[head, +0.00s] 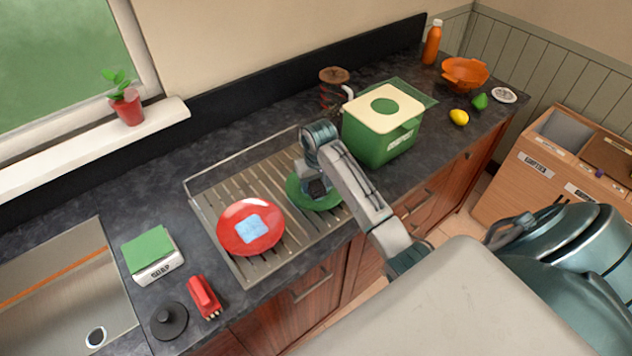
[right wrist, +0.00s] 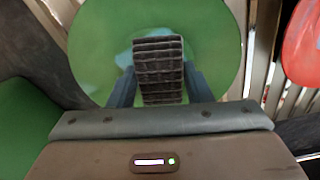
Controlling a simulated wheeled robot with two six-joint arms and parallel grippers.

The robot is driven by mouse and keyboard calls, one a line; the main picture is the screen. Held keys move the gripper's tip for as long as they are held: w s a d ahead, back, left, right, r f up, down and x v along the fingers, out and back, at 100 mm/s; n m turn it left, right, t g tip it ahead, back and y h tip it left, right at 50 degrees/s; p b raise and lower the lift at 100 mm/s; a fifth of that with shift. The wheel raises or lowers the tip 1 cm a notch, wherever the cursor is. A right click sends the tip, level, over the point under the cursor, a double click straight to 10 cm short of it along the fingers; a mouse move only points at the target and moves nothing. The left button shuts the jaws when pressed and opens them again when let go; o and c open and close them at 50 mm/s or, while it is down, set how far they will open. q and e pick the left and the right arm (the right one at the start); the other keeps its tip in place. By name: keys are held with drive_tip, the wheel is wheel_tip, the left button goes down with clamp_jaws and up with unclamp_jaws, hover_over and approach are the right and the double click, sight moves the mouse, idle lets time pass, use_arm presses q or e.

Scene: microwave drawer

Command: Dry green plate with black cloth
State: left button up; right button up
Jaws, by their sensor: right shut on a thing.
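The green plate (head: 325,203) lies on the ribbed metal drying rack (head: 283,241), right of the red plate. In the right wrist view the green plate (right wrist: 213,60) fills the upper middle, with a pale blue wet-looking patch (right wrist: 125,58) partly hidden behind the cloth. My right gripper (head: 314,178) is above the green plate and shut on the black cloth (right wrist: 159,68), a dark, quilted-looking pad. The cloth (head: 317,188) is over the plate's middle, seemingly touching it. My left gripper is not in view.
The red plate (head: 235,239) with a light blue patch lies left on the same rack. A green box with a cream lid (head: 386,143) stands close on the right.

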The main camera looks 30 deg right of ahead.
drive_tip(key=shift+d, duration=0.7)
drive_tip(key=shift+a, duration=0.8)
drive_tip(key=shift+s+d, duration=0.1)
drive_tip(key=shift+d, duration=0.7)
drive_tip(key=shift+a+f, duration=0.15)
drive_tip(key=shift+a, duration=0.65)
drive_tip(key=shift+d, duration=0.75)
drive_tip(key=shift+a+r, duration=0.2)
drive_tip(key=shift+a, duration=0.55)
drive_tip(key=shift+d+f, duration=0.1)
drive_tip(key=shift+d, duration=0.7)
drive_tip(key=shift+a, duration=0.45)
